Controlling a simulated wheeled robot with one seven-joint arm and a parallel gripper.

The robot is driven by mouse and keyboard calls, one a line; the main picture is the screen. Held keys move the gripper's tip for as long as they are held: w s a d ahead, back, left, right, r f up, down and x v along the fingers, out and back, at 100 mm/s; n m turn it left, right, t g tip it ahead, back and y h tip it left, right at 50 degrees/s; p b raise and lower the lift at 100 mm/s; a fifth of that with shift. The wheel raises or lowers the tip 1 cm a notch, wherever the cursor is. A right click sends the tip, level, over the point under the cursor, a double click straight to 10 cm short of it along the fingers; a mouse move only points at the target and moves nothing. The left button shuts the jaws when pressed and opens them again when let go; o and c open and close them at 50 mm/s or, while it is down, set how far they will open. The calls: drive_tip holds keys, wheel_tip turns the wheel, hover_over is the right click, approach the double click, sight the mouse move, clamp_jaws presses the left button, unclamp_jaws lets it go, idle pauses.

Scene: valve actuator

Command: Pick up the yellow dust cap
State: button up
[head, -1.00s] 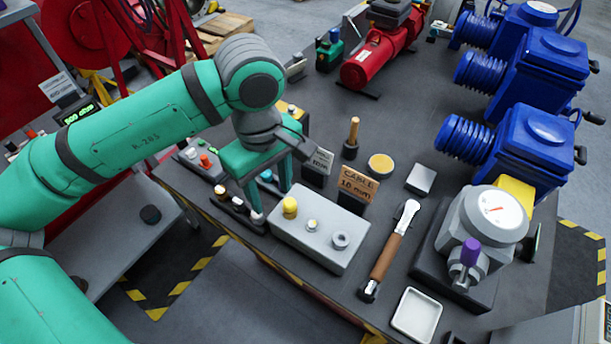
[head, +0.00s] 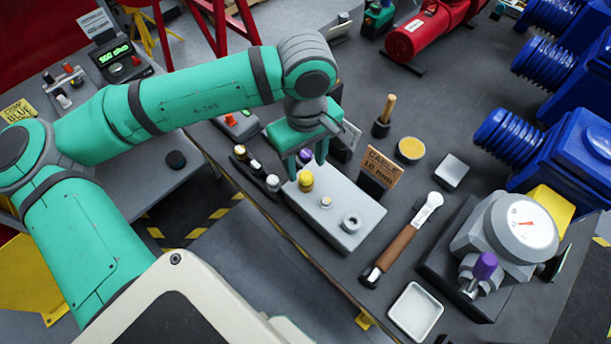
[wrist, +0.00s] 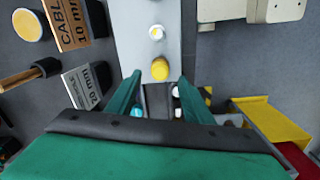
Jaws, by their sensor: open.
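The yellow dust cap (head: 306,181) stands upright at the left end of a long grey block (head: 343,228) on the dark bench. In the wrist view the cap (wrist: 160,69) shows just ahead of the fingertips, roughly centred between them. My gripper (head: 307,165) is open and empty, its green fingers pointing down just behind the cap in the head view. In the wrist view both fingers of the gripper (wrist: 158,80) stand apart. I cannot tell the exact height of the fingertips over the block. A small white-topped fitting (head: 326,202) and a grey ring (head: 351,222) share the block.
A row of small capped parts (head: 256,167) lies left of the block. A cardboard "CABLE 10 mm" sign (head: 382,167) stands behind it. A wooden-handled tool (head: 398,248), a white tray (head: 416,310) and a gauge unit with a purple cap (head: 485,265) are to the right.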

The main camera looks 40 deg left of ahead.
sight(306, 175)
drive_tip(key=shift+f, duration=1.9)
drive_tip(key=shift+w, duration=0.15)
drive_tip(key=c, duration=0.7)
clamp_jaws()
drive_tip(key=shift+r, duration=0.1)
drive_tip(key=shift+r, duration=0.45)
drive_tip(key=s+a+r, duration=0.2)
drive_tip(key=s+r, duration=0.4)
drive_tip(key=s+a+r, duration=0.2)
drive_tip(key=s+r, duration=0.4)
drive_tip(key=s, duration=0.1)
drive_tip(key=shift+s+a, duration=0.25)
drive_tip(key=shift+a, duration=0.05)
